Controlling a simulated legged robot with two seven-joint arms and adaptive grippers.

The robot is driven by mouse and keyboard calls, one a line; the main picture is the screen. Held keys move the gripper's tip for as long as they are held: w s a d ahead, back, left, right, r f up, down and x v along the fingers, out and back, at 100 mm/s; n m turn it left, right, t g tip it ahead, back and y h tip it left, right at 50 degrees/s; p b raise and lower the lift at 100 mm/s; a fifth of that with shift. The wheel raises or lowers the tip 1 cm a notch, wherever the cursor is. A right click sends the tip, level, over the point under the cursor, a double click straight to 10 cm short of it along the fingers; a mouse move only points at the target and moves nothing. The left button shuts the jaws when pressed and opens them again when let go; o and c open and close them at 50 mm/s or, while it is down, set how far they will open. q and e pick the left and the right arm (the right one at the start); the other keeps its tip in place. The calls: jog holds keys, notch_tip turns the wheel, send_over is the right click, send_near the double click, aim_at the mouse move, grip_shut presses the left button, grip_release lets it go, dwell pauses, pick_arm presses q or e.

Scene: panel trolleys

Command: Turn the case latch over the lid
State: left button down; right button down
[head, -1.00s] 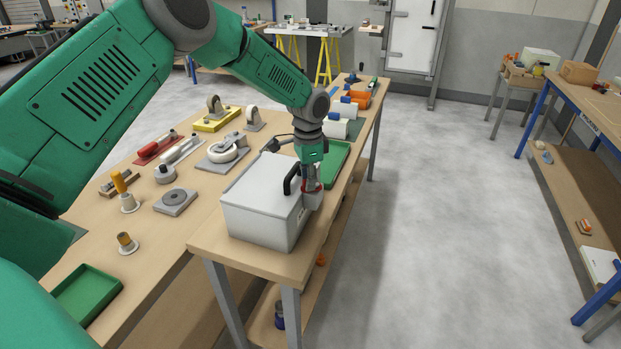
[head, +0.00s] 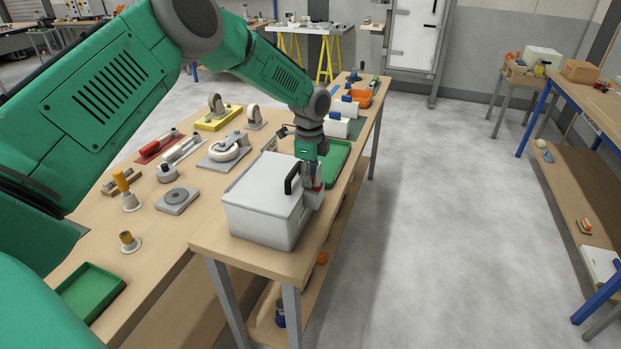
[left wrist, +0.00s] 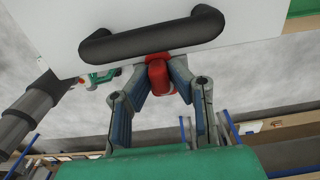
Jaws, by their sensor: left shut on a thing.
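The white case (head: 262,203) sits on the near end of the wooden table, its lid down, with a black handle (head: 293,178) on the lid. The handle also shows large in the left wrist view (left wrist: 150,36). The red latch (left wrist: 160,74) is at the lid's edge below the handle. My left gripper (head: 314,192) is at the case's right side. In the left wrist view its fingers (left wrist: 163,82) are closed on the red latch from both sides. The latch is mostly hidden in the head view. My right gripper is in neither view.
A green tray (head: 332,163) lies just behind the case. A caster wheel on a plate (head: 226,150) and other parts stand on the workbench to the left. The floor (head: 430,220) right of the table is clear.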

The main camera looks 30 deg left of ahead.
pick_arm(q)
jog(key=shift+w+a+r, duration=0.15)
jog(key=shift+w+r, duration=0.1)
jog(key=shift+r, duration=0.05)
jog(key=c, duration=1.5)
grip_release()
jog(key=shift+f, duration=0.15)
jog(key=shift+s, duration=0.1)
notch_tip(320, 180, up, 12)
jog(key=shift+a+f, duration=0.1)
